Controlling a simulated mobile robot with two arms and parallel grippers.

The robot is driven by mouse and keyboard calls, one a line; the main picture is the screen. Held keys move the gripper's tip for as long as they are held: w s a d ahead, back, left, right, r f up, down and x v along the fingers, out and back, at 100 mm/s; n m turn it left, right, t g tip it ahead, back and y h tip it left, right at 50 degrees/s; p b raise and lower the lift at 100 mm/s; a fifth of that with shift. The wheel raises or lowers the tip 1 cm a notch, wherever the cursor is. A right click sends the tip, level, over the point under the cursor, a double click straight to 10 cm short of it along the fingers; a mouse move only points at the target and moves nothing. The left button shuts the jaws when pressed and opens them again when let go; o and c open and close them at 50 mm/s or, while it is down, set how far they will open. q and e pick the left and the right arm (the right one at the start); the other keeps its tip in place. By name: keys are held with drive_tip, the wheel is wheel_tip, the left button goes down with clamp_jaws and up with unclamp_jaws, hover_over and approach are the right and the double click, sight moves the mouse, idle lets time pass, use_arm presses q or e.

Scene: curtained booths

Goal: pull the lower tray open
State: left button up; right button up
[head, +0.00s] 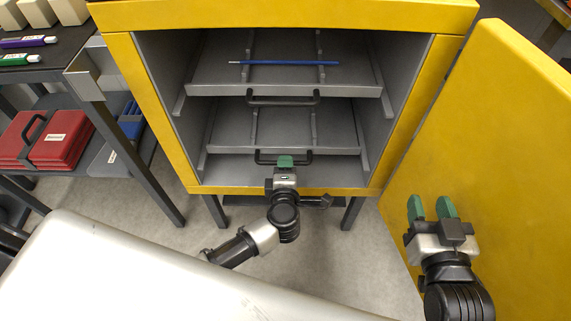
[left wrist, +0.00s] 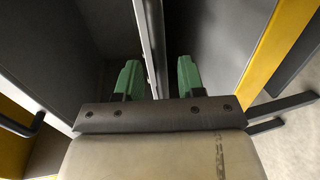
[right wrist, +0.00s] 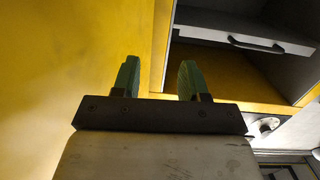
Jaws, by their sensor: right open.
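The cabinet (head: 118,75) is yellow with a grey inside and two trays. The lower tray (head: 285,143) is grey and looks empty, with a black bar handle (head: 262,158) at its front. My left gripper (head: 285,163) is at this handle, partly covering it. In the left wrist view my left gripper's green fingers (left wrist: 158,80) are apart, with a bar (left wrist: 152,40), apparently the handle, between them. The upper tray (head: 210,88) holds a thin blue brush or pencil (head: 290,63). My right gripper (head: 432,210) is open and empty in front of the yellow door.
The yellow cabinet door (head: 490,130) stands open at the right, close to my right gripper. A table (head: 45,75) stands at the left with red cases (head: 62,138) on its lower shelf. The floor in front of the cabinet is clear.

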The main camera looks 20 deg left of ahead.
use_arm(q)
drive_tip(key=shift+x, duration=1.15)
use_arm(e)
drive_tip(key=shift+w+a+r+t+y, duration=0.1)
drive_tip(key=shift+a+r+t+y, duration=0.1)
drive_tip(key=shift+r+t, duration=0.35)
drive_tip(key=shift+w+a+r+t+y, duration=0.1)
drive_tip(key=shift+r+t+y, duration=0.1)
drive_tip(key=shift+r+t, duration=0.35)
drive_tip(key=shift+r, duration=0.1)
use_arm(q)
clamp_jaws()
